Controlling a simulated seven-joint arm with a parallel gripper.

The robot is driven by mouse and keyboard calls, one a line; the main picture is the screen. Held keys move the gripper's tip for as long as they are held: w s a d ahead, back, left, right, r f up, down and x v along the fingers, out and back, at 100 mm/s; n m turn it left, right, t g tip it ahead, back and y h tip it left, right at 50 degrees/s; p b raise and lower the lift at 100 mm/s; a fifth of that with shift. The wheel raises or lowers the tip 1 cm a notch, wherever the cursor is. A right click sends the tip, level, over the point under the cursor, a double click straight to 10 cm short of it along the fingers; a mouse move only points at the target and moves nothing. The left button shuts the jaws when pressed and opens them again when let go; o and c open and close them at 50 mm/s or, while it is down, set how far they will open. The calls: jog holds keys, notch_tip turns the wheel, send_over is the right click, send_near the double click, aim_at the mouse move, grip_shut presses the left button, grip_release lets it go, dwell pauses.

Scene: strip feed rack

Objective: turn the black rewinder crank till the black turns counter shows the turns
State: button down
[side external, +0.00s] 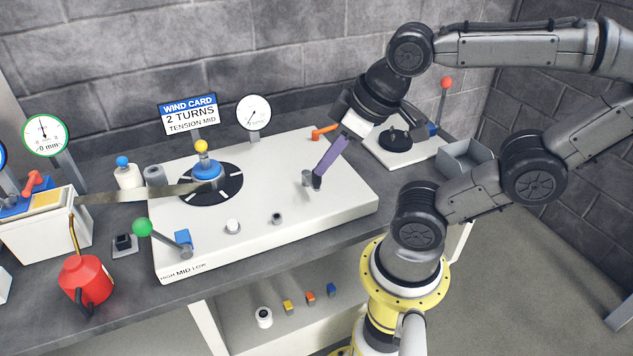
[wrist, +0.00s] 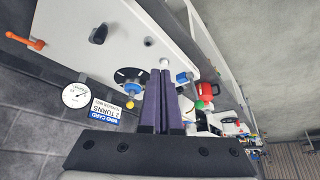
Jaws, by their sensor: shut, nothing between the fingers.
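My gripper (side external: 318,178) has its purple fingers shut together and empty, pointing down over the right part of the white rack top. In the wrist view the fingertips (wrist: 165,72) show side by side. A grey post with a black part (side external: 308,180), which looks like the crank, stands right at the fingertips in the side view. In the wrist view a black knob (wrist: 98,34) stands apart, left of the fingers. I cannot tell for sure which thing is the turns counter; a small black box (side external: 123,244) sits left of the rack. No reading is legible.
A wind card (side external: 189,114) reads "2 TURNS, TENSION MID". A black disc (side external: 226,191) bears a blue hub and yellow ball. A red can (side external: 86,280) stands left.

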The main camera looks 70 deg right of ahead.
jog(key=c, duration=1.2)
grip_release()
jog(key=shift+s, duration=0.15)
jog(key=shift+c, duration=0.2)
jog(key=o, duration=0.5)
jog(key=shift+w+d+r+m+g, duration=0.15)
jog(key=shift+w+d+r+g, duration=0.1)
jog(key=shift+w+r, duration=0.15)
jog(key=shift+w+d+r+m+g, duration=0.15)
jog(key=shift+w+r+g, duration=0.1)
jog(key=shift+r, duration=0.25)
jog(key=shift+o, duration=0.3)
jog(key=shift+m+g+h, duration=0.3)
jog(key=shift+m+g, duration=0.5)
jog(key=w+d, duration=0.2)
jog(key=d, duration=0.1)
jog(key=shift+w+r, duration=0.3)
jog(key=shift+r, duration=0.1)
jog(key=w+d+f+m+g, duration=0.3)
jog(key=d+f+m, duration=0.1)
jog(key=d, duration=0.5)
notch_tip(320, 180, down, 13)
jog(key=shift+d+r, duration=0.15)
grip_shut()
